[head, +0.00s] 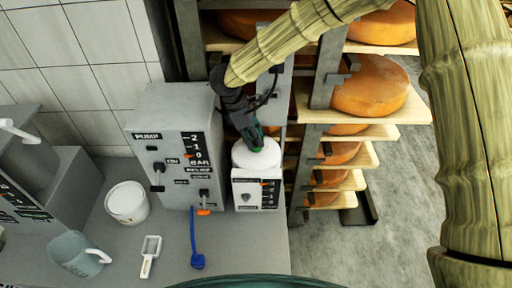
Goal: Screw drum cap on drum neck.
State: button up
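A white rounded, drum-like body (241,157) stands on top of a small control box at the right end of the grey counter. My gripper (257,148) points down at its top, over the place where a neck and cap would be. The dark fingers with green parts appear to touch or nearly touch the white top. The cap and the neck cannot be made out apart from the gripper and the white body. Whether the fingers are open or shut on something is too small to tell.
A grey pump cabinet (172,140) stands just left of my gripper. Cheese racks with orange wheels (370,87) stand to the right and behind. A white tub (127,203), a grey jug (72,252), a white scoop (150,254) and a blue tool (196,258) are on the counter (235,253).

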jog(key=shift+o, duration=0.3)
jog(key=shift+f, duration=0.1)
jog(key=shift+w+a+r, duration=0.1)
jog(key=shift+a+r, duration=0.1)
jog(key=shift+r, duration=0.4)
jog(key=v, duration=1)
jog(key=shift+r, duration=0.35)
jog(key=shift+c, duration=0.3)
